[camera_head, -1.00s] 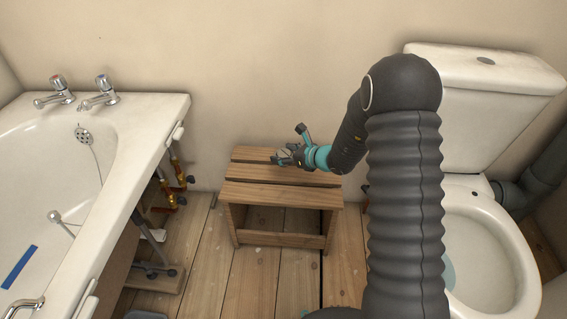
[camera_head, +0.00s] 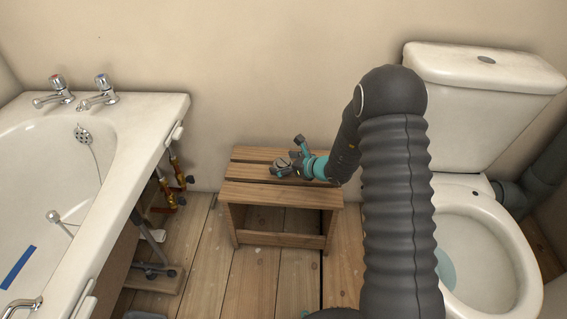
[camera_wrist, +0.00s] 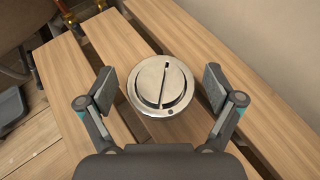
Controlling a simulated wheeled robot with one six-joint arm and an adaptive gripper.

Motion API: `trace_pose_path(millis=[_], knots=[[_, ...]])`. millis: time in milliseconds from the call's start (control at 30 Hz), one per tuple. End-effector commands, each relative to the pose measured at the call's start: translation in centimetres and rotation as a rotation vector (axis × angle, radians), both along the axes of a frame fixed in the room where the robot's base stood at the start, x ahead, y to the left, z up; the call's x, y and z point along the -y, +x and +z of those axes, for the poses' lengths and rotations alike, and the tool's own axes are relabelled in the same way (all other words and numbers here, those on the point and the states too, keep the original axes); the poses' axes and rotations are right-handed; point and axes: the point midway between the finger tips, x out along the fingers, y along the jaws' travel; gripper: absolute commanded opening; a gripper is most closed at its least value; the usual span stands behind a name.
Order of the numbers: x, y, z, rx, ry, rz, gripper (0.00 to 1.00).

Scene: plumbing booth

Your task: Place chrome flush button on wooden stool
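The chrome flush button (camera_wrist: 160,87), a round disc with a slot across its face, sits on the slatted top of the wooden stool (camera_wrist: 255,105) in the wrist view. It lies between my two finger pads, with a narrow gap visible on each side. My gripper (camera_wrist: 159,90) is open around it. In the head view, my gripper (camera_head: 283,169) is low over the top of the wooden stool (camera_head: 248,194), near its middle. The button is too small there to make out clearly beside the fingers.
The bathtub (camera_head: 120,160) stands left of the stool, with pipes beneath its edge. The toilet (camera_head: 485,245) stands to the right. The wall (camera_head: 250,70) is close behind the stool. Bare floorboards (camera_head: 250,285) lie in front.

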Motion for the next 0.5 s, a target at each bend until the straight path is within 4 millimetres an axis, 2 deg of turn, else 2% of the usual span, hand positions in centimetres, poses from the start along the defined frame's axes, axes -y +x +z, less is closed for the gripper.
trace_pose_path(millis=[367, 500], knots=[[0.0, 0.0, 0.4, 0.000, 0.000, 0.000, 0.94], [1.3, -0.9, 1.1, -0.001, -0.001, -0.002, 0.94]])
